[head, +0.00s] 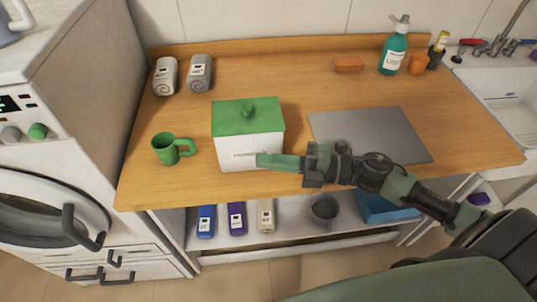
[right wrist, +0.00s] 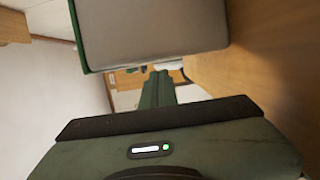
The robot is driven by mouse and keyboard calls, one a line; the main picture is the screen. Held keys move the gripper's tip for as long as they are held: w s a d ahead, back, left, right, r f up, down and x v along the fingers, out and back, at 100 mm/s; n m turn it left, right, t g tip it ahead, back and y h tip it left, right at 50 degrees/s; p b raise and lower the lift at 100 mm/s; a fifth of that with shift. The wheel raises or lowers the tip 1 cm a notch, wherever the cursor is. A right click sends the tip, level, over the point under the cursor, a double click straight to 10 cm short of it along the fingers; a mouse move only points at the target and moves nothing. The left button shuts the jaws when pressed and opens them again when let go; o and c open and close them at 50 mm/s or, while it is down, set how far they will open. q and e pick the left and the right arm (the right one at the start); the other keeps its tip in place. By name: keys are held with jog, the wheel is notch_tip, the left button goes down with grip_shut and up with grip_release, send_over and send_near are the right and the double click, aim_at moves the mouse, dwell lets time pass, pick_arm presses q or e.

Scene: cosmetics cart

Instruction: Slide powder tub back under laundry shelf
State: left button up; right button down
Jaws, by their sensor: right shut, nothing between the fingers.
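The powder tub (head: 226,151) is a white box with a green knobbed lid. It stands upright on the wooden counter, near the front edge. In the right wrist view a pale face of the tub (right wrist: 150,30) fills the top, just beyond the shut fingers (right wrist: 160,78). No shelf shows above the counter; a white shelf (head: 285,231) lies below it. My left gripper is out of view.
A green mug (head: 165,149) stands left of the tub, and a grey mat (head: 385,133) lies to its right. Rolled towels (head: 200,72) lie behind left. Bottles (head: 237,218) and a grey mug (head: 323,208) stand below. The counter directly behind the tub is clear.

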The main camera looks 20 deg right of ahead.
jog(key=shift+w+d, duration=0.15)
jog(key=shift+w, duration=0.3)
jog(key=shift+s, duration=0.1)
